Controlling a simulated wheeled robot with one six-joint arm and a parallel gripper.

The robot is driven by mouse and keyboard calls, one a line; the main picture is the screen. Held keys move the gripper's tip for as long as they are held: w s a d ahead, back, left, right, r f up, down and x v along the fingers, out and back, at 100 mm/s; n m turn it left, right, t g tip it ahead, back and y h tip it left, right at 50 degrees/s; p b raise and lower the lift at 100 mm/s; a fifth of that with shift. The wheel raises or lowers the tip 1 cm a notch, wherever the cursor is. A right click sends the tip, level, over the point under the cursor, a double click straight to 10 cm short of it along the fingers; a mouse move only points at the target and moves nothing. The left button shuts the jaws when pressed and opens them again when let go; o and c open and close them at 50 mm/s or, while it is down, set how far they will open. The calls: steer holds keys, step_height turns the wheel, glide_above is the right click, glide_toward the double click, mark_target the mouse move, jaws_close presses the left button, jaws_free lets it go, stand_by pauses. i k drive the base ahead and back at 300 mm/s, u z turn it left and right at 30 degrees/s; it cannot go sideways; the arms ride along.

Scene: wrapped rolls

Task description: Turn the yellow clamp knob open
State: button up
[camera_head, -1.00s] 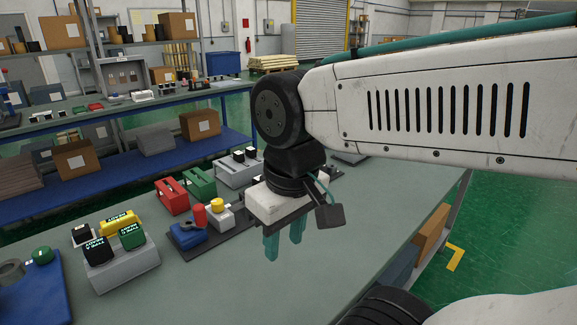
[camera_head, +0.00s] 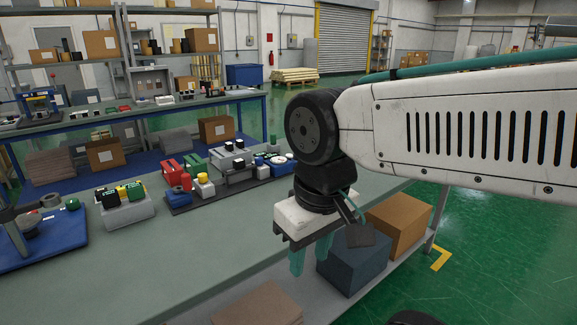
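The yellow clamp knob (camera_head: 203,177) is a small yellow cylinder on top of a white block (camera_head: 204,187). It stands on a dark plate (camera_head: 222,194) on the grey-green workbench (camera_head: 200,235), left of my gripper. A red handle (camera_head: 186,181) stands just left of it. My gripper (camera_head: 311,255) hangs down at the bench's right edge, well apart from the knob. Its two teal fingers are spaced apart with nothing visible between them, so it is open. The knob's turned position is too small to tell.
A red holder (camera_head: 173,173) and other fixtures stand behind the knob. A grey box with coloured blocks (camera_head: 126,212) is to its left, a blue tray (camera_head: 40,250) farther left. A dark box (camera_head: 354,266) and a cardboard box (camera_head: 400,222) sit beside and below my gripper. The near bench top is clear.

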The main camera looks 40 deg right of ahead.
mark_target(203, 178)
steer(key=k, duration=0.7)
steer(key=z, duration=1.65)
steer(key=i, duration=1.8)
steer(key=u, duration=1.7)
steer(key=i, duration=0.5)
steer(key=z, duration=0.05)
